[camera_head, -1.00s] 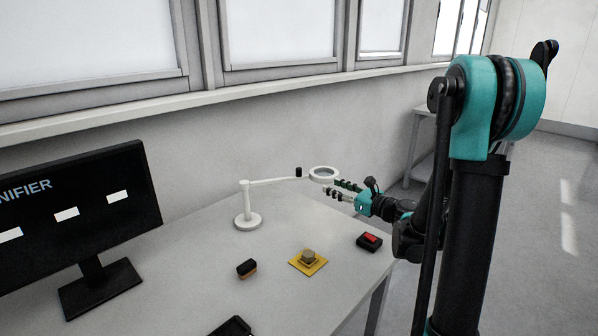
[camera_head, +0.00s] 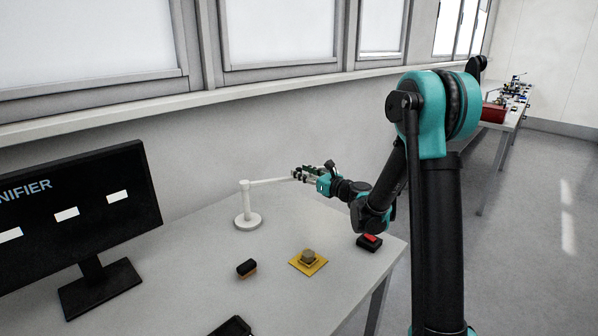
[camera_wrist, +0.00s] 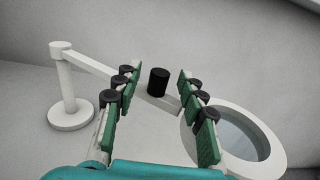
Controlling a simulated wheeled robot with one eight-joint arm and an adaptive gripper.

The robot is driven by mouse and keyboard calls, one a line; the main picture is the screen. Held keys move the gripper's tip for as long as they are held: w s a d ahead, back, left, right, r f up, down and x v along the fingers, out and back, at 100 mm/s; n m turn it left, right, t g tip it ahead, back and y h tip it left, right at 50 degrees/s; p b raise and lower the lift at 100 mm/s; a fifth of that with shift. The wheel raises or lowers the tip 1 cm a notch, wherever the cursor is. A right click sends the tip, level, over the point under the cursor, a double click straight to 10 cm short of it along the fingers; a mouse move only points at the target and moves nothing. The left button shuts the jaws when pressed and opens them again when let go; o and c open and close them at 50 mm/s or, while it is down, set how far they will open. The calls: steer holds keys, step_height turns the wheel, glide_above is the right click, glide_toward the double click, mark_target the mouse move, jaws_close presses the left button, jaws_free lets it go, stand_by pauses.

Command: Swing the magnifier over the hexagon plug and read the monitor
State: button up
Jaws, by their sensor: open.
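The white magnifier (camera_head: 265,182) stands at the back of the table, its arm reaching right from a round-based post. In the wrist view its post (camera_wrist: 68,90) is at left and its ring lens (camera_wrist: 245,138) at lower right. A black knob (camera_wrist: 158,81) on its arm shows between my open fingers. My gripper (camera_head: 297,175) is at the arm's right end, and in the head view it hides the lens; its green pads (camera_wrist: 152,95) are apart. The hexagon plug (camera_head: 308,256) sits on a yellow plate in front. The monitor (camera_head: 75,215) stands at left with white bars and "NIFIER" showing.
A black and red box (camera_head: 369,243) lies near the table's right edge, below my arm. A black and orange block (camera_head: 246,268) is left of the plug. A dark object (camera_head: 232,327) is at the front edge. The table (camera_head: 190,265) is otherwise clear around these.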

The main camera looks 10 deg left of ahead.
steer(key=shift+x, duration=1.1)
jaws_close()
